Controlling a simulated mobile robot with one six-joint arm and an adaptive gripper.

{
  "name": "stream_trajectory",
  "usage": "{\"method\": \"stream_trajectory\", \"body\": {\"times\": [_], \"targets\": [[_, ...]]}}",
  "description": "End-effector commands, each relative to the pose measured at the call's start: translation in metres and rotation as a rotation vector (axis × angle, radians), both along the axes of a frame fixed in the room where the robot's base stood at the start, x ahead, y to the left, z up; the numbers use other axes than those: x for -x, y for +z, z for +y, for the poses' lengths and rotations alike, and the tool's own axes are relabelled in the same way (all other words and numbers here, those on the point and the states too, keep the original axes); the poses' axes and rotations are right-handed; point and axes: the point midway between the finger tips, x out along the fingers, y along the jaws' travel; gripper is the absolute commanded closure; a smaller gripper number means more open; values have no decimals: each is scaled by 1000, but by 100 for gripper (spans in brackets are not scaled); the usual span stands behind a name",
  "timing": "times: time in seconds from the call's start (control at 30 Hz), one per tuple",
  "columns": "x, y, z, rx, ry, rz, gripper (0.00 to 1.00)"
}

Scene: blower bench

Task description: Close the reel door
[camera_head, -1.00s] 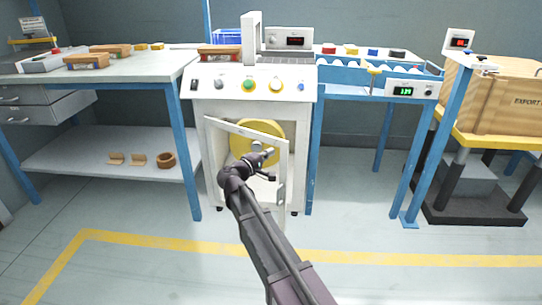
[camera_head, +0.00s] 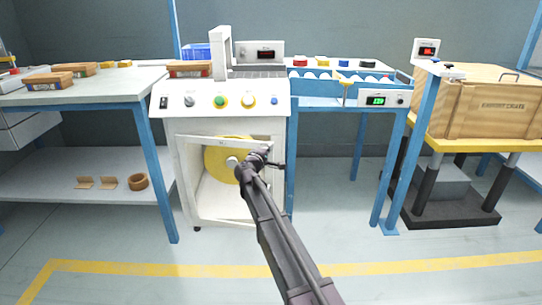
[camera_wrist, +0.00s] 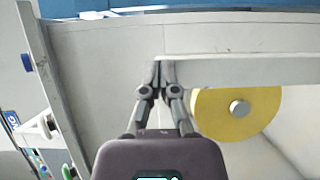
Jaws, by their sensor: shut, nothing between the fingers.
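The reel door (camera_head: 222,141) is a white frame with a wide opening on the front of the white machine cabinet. It stands partly open, hinged at its left, its right side largely behind my arm. The yellow reel (camera_head: 214,165) with a grey hub shows through it; it also shows right of the fingers in the wrist view (camera_wrist: 225,122). My gripper (camera_head: 262,153) is shut and empty at the door's right side. In the wrist view the closed fingertips (camera_wrist: 165,66) are close to a white panel edge; whether they touch it I cannot tell.
The machine's sloped panel (camera_head: 205,112) with coloured buttons is above the door. A workbench (camera_head: 100,92) stands left, a blue conveyor bench (camera_head: 330,104) right, and a wooden crate (camera_head: 485,105) farther right. The floor (camera_head: 160,285) in front is open.

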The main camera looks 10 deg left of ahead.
Motion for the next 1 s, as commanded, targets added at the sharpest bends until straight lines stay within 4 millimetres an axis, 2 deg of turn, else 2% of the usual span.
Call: {"method": "stream_trajectory", "body": {"times": [0.03, 0.2, 0.4, 0.6, 1.0], "targets": [[-16, 0, 5, 0, 2, 0, 100], [-52, 0, 13, 0, 10, 0, 100], [-77, 0, 20, 0, 15, 0, 100], [-88, 0, 22, 0, 19, -1, 100], [-98, 1, 23, 4, 16, -3, 100]]}}
